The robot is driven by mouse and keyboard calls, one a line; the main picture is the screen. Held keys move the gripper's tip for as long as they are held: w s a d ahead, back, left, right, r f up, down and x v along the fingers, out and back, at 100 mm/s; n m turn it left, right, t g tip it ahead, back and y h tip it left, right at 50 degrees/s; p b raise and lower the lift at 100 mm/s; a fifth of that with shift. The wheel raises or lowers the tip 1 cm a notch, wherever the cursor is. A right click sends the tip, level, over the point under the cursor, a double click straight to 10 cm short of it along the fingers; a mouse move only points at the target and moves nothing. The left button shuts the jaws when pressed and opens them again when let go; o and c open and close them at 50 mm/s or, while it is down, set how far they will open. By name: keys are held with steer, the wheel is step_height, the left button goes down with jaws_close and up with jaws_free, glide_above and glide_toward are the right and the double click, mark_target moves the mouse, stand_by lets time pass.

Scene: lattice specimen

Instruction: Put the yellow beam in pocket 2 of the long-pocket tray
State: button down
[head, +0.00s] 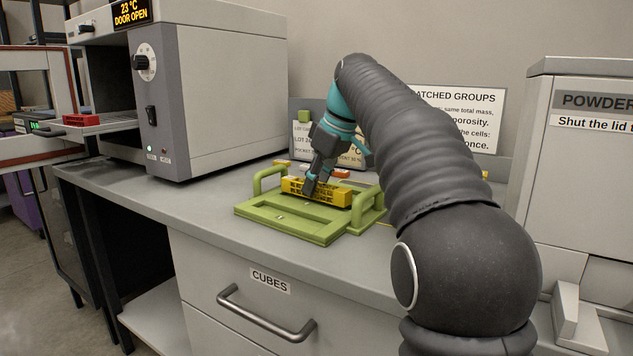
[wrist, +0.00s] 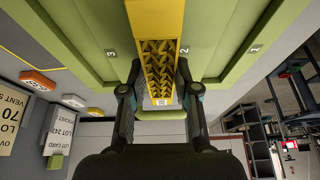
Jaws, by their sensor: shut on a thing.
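The yellow beam (head: 337,195) has an open lattice middle, solid ends and a small white label. My gripper (head: 312,188) is shut on it from above. In the wrist view my gripper (wrist: 156,84) has one finger on each side of the beam (wrist: 158,60). The green long-pocket tray (head: 290,227) lies on the bench with a raised handle at each end. In the wrist view the tray (wrist: 85,40) shows marks 3, 2 and 1; the beam lies between 3 and 2, close beside 2. I cannot tell whether it sits inside a pocket or above it.
A grey oven (head: 220,90) with its door open stands left, a red block (head: 80,120) by its opening. An orange piece (head: 341,173) lies behind the tray. A powder cabinet (head: 590,180) stands right. The bench (head: 170,200) is clear left of the tray.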

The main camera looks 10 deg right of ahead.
mark_target(325, 185)
steer(key=shift+f+b, duration=0.5)
steer(key=shift+f, duration=0.3)
stand_by(0.7)
steer(key=c, duration=0.8)
jaws_free()
steer(key=shift+o, duration=0.2)
steer(key=o, duration=0.5)
steer(key=shift+r, duration=0.15)
steer(key=shift+p+v, duration=1.85)
steer(key=shift+v, duration=0.6)
